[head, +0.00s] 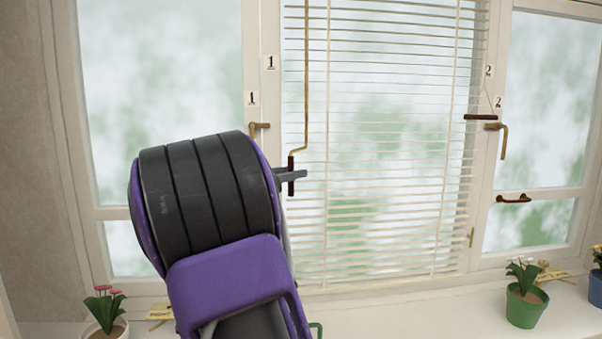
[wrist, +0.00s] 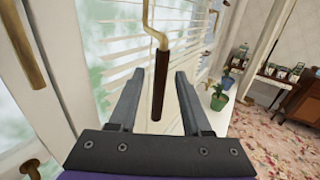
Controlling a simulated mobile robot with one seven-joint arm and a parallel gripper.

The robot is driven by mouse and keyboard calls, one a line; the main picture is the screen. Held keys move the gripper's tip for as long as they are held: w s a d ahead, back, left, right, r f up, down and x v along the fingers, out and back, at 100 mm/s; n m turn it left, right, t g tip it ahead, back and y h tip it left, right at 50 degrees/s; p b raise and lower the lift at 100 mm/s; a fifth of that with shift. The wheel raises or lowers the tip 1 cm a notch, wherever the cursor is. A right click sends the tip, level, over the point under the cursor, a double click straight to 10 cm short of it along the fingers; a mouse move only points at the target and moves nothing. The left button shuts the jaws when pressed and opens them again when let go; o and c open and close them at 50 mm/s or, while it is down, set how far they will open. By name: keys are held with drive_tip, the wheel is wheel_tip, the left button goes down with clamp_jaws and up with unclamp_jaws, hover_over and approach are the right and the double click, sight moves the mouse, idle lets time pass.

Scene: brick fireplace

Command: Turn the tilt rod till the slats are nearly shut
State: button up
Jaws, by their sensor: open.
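The tilt rod (head: 306,80) is a thin brass rod hanging in front of the blind's left part, with a cranked bend and a dark brown handle (head: 291,184) at its lower end. The white slats (head: 395,120) are open, with the pale green outside showing between them. My gripper (head: 293,175) is at the handle, partly hidden behind my purple and black wrist. In the wrist view my gripper (wrist: 160,75) is open, and the brown handle (wrist: 160,88) hangs upright between its two grey fingers. I see no finger closed on it.
Window handles (head: 258,127) and (head: 494,126) sit on the frames left and right of the blind. Potted flowers stand on the sill, including a green pot (head: 525,305) and a white pot (head: 105,325). A dark bar (head: 514,199) is on the right window.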

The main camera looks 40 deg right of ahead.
drive_tip(key=d, duration=0.3)
drive_tip(key=shift+w+d, duration=0.1)
drive_tip(key=shift+d, duration=0.2)
clamp_jaws()
idle(1.2)
